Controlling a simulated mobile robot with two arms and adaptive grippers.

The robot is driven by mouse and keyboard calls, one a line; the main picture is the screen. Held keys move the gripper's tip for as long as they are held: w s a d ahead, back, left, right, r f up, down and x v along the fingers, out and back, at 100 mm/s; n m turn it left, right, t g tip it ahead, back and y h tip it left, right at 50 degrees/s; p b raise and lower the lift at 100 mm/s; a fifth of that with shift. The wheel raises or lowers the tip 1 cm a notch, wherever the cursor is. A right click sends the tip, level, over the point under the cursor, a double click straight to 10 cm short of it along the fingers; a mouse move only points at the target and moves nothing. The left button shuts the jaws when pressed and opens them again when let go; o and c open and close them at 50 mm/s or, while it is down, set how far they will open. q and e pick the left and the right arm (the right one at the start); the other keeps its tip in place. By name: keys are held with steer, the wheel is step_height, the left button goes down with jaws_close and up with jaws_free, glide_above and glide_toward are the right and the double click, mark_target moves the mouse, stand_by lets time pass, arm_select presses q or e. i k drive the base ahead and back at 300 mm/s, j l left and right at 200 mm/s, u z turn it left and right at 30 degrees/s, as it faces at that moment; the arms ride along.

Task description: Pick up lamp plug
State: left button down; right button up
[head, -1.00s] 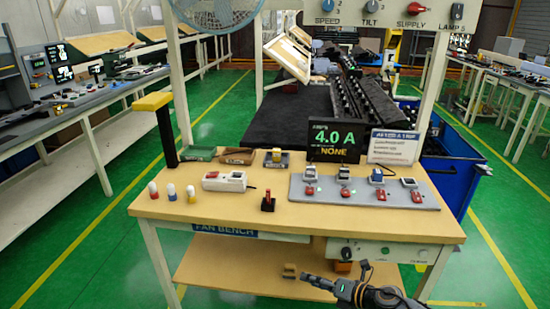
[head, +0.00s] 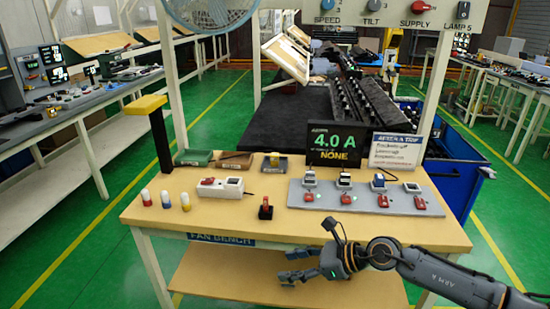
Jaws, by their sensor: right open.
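A grey panel (head: 445,208) on the right of the bench carries a back row of small plug-like blocks, among them a white one (head: 310,179), a blue-topped one (head: 379,182) and a white-and-dark one at the right end (head: 412,187). I cannot tell which is the lamp plug; their labels are too small to read. A red switch (head: 420,204) sits in front of the right-end block. My right gripper (head: 285,267) is open and empty, in front of the bench's front edge and below the panel, pointing left. My left gripper is not in view.
A display (head: 334,146) and a sign (head: 397,150) stand behind the panel. A lower shelf (head: 220,272) lies beneath.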

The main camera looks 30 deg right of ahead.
mark_target(274, 156)
steer(key=i+l, duration=1.45)
steer(key=i, duration=0.15)
